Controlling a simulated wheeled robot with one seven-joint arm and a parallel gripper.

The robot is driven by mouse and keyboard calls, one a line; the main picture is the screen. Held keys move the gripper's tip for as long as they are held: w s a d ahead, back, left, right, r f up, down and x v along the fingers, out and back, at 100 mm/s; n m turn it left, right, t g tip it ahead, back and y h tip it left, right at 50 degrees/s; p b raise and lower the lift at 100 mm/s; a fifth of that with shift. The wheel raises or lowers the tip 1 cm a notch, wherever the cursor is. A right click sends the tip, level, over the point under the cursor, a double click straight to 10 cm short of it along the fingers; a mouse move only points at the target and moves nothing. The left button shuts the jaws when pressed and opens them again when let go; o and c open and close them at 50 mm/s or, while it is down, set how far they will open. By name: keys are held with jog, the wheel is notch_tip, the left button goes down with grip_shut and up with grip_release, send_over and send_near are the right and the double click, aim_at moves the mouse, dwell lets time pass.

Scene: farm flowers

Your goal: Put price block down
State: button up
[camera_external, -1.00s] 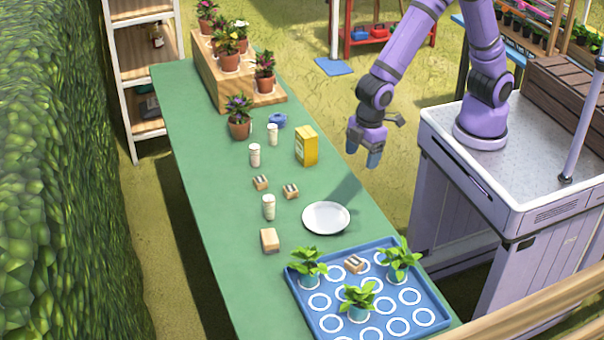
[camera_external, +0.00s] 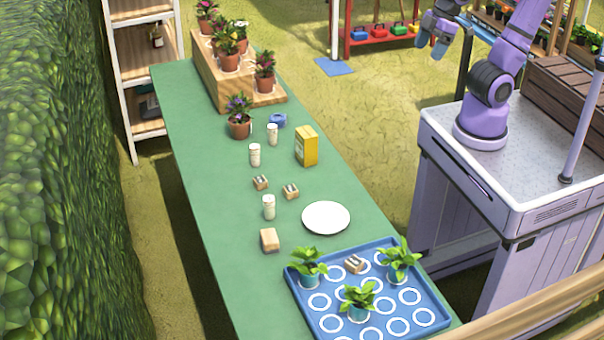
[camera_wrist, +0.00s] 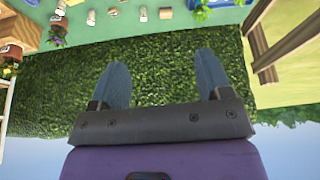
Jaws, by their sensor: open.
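Small wooden blocks with dark and pale markings are in the external view. One block (camera_external: 261,183) and another block (camera_external: 290,191) stand on the green table (camera_external: 215,215). A third marked block (camera_external: 354,264) lies in the blue tray (camera_external: 298,297) between potted seedlings. A plainer wooden block (camera_external: 269,240) stands on the table left of the tray. I cannot tell which is the price block. My gripper (camera_external: 431,42) is raised high, well away from the table. In the wrist view my gripper (camera_wrist: 162,65) is open, with nothing between its fingers.
A white plate (camera_external: 326,217), a yellow box (camera_external: 306,147) and several pale jars stand on the table. A blue roll (camera_external: 278,121) and a potted flower (camera_external: 239,117) are farther back, near a wooden stepped stand (camera_external: 207,72) with flowers. A hedge (camera_external: 60,180) borders the left.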

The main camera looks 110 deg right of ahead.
jog(key=s+d, duration=0.1)
jog(key=s, duration=0.6)
jog(key=shift+d+m+t, duration=0.15)
jog(key=shift+m+t, duration=0.15)
jog(key=shift+o, duration=0.5)
jog(key=shift+w, duration=0.1)
